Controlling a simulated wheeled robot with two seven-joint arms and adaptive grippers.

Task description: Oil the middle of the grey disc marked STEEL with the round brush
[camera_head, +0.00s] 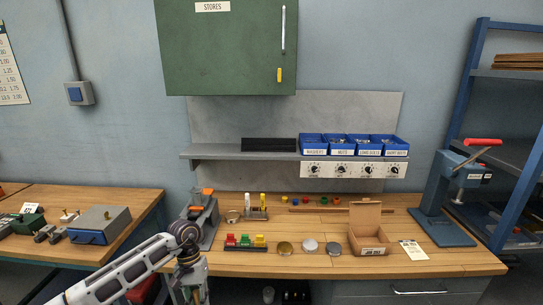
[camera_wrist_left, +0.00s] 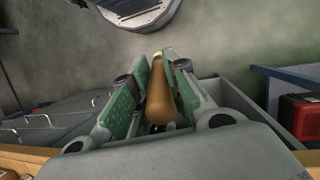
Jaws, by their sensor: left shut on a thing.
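Three small discs lie in a row on the wooden bench: a brass-coloured one (camera_head: 284,248), a light grey one (camera_head: 309,246) and a darker grey one (camera_head: 333,248). Their markings are too small to read, so I cannot tell which says STEEL. My left gripper (camera_head: 190,292) hangs low at the bench's front left, apart from the discs and partly cut off by the picture edge. In the left wrist view the gripper (camera_wrist_left: 158,80) is shut on a brown wooden handle (camera_wrist_left: 160,98) with a yellow band, seemingly the brush. Its bristles are hidden. My right gripper is not in view.
A block rack (camera_head: 245,248) stands left of the discs, an open cardboard box (camera_head: 368,232) right of them. A blue press (camera_head: 448,205) is at the right. Bench (camera_head: 300,265) before the discs is clear.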

